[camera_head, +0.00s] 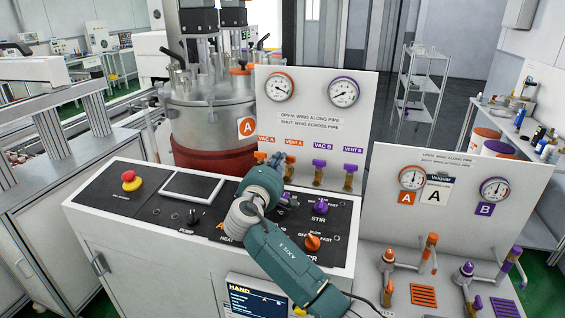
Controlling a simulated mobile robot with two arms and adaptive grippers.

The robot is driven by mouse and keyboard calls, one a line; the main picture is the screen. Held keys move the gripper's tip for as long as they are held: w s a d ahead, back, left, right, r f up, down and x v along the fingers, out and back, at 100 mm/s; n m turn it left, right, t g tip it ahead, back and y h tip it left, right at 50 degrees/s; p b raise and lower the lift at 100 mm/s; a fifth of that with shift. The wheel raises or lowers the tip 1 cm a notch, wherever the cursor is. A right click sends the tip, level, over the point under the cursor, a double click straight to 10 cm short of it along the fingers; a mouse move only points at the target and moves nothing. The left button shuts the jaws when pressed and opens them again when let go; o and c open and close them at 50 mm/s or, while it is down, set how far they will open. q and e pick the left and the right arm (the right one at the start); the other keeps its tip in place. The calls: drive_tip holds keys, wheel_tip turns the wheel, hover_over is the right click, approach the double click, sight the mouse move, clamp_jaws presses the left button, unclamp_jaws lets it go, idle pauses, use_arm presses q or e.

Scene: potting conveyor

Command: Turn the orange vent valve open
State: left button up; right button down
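The orange valve under the VENT A label (290,159) is on the upright white panel, partly hidden by my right gripper. Another orange valve, under the VAC A label, shows at its left (261,157). My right gripper (277,163) is at the orange valves, its arm reaching in from the lower right. Its fingers are small and dark here; I cannot tell whether they are open or shut, or whether they touch the VENT A wing. The wing's angle is too small and covered to read. My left gripper is not in view.
Purple valves for VAC B (319,164) and VENT B (350,170) stand close to the right. Below is a sloping console (95,205) with a red stop button (130,181) and knobs. A steel vessel (208,110) stands behind. A second gauge panel (460,215) is at right.

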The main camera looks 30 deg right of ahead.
drive_tip(key=shift+w+b, duration=0.4)
drive_tip(key=shift+b, duration=0.05)
idle(0.3)
idle(0.4)
